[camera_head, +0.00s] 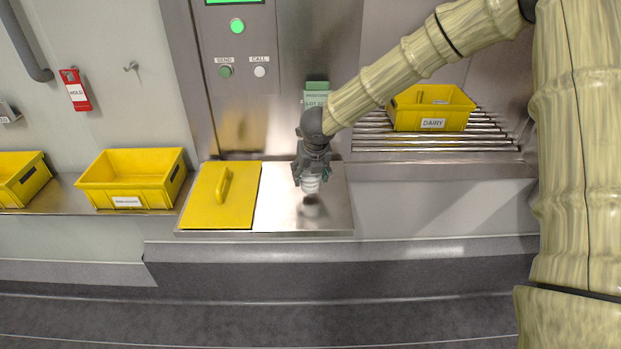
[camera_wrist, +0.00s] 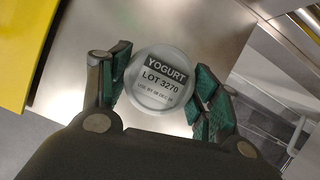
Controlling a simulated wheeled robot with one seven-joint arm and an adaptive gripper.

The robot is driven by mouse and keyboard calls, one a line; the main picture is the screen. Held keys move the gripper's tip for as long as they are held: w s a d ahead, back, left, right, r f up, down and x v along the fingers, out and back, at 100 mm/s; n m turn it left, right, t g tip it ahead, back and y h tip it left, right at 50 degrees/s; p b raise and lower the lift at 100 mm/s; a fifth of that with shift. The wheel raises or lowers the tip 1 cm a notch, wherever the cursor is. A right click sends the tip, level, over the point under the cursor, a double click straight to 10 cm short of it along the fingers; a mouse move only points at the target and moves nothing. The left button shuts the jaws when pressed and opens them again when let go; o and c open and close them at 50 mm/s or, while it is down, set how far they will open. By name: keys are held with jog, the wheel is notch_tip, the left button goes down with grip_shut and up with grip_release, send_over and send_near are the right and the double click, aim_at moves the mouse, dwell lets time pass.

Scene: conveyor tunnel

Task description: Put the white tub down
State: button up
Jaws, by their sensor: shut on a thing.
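The white tub (camera_head: 310,184) is in my gripper (camera_head: 311,178), above the bare steel plate (camera_head: 335,215) to the right of the yellow lid. In the wrist view, the round top of the tub (camera_wrist: 162,80) reads "YOGURT LOT 3270". The green-padded fingers of my gripper (camera_wrist: 163,92) press on it from both sides. In the head view a dark shadow lies on the steel below the tub, with a gap between them. The tub looks about upright. Its underside is hidden in the wrist view.
A yellow lid with a handle (camera_head: 222,196) lies left of the tub. A yellow crate labelled DAIRY (camera_head: 432,108) stands on rollers (camera_head: 440,142) at the right. Another yellow crate (camera_head: 132,178) stands on the left shelf. SEND and CALL buttons (camera_head: 242,71) are on the panel behind.

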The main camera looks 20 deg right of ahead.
jog(key=shift+f, duration=1.2)
jog(key=o, duration=1.4)
jog(key=shift+f, duration=0.15)
jog(key=shift+o, duration=0.2)
jog(key=shift+r, duration=0.3)
jog(key=b+v, duration=0.2)
jog(key=v, duration=0.9)
jog(key=shift+s+r, duration=0.15)
jog(key=shift+r, duration=0.2)
